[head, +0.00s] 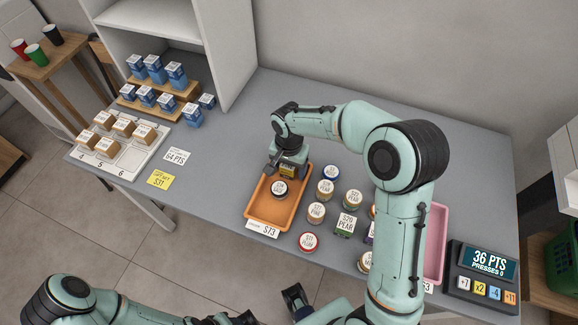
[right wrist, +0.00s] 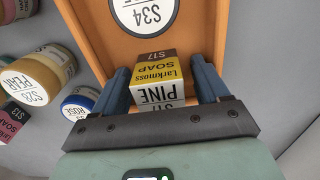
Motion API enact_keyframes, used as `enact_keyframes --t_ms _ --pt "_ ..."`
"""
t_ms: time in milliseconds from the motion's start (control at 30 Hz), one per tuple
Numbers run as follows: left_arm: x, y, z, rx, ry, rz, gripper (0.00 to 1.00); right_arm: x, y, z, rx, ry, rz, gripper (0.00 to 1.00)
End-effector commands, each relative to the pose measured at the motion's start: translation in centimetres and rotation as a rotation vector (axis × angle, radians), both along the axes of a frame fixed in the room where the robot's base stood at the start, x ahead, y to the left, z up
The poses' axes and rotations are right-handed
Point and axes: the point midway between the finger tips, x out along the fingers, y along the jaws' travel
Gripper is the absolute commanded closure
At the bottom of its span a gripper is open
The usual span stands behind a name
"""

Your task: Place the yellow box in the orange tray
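The yellow box (right wrist: 157,72), a soap box with a dark top band and a white "PINE" side, sits between the two blue fingers of my right gripper (right wrist: 163,82) in the right wrist view. A thin gap shows on its right side, so the fingers look open around it. In the head view the box (head: 287,171) is largely hidden under my right gripper (head: 286,168), at the far end of the orange tray (head: 265,217). Whether it rests on the tray floor is hard to tell. My left gripper (head: 238,318) is partly cut off at the bottom edge.
A round white-lidded jar (head: 280,188) stands in the orange tray near the box. Several jars, including a red-rimmed one (head: 307,241), stand right of it. A pink tray (head: 436,243) is partly behind my right arm.

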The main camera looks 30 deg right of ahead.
Motion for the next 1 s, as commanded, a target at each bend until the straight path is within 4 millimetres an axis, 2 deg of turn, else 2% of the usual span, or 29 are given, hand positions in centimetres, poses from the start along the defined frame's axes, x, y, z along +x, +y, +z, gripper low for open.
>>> enact_keyframes --t_ms 167,267,500,700,833,1000 --pt "0.2 0.0 0.4 0.000 -0.002 0.000 0.57 0.1 0.0 0.7 0.000 -0.001 -0.001 0.26" --pt "0.2 0.0 0.5 0.000 -0.002 0.000 0.57 0.1 0.0 2.0 0.000 -0.004 -0.001 0.26" --pt "0.4 0.0 1.0 0.000 -0.004 0.000 0.57 0.1 0.0 7.3 0.000 -0.006 0.000 0.26" --pt "0.6 0.0 1.5 0.000 -0.007 0.000 0.57 0.1 0.0 10.9 0.000 -0.004 0.000 0.26" --pt "0.6 0.0 1.6 0.000 -0.008 0.000 0.57 0.0 0.0 12.0 0.000 -0.001 0.000 0.26" --pt "0.6 0.0 1.7 0.000 -0.008 0.000 0.57 0.0 0.0 12.4 0.000 0.000 0.000 0.26"
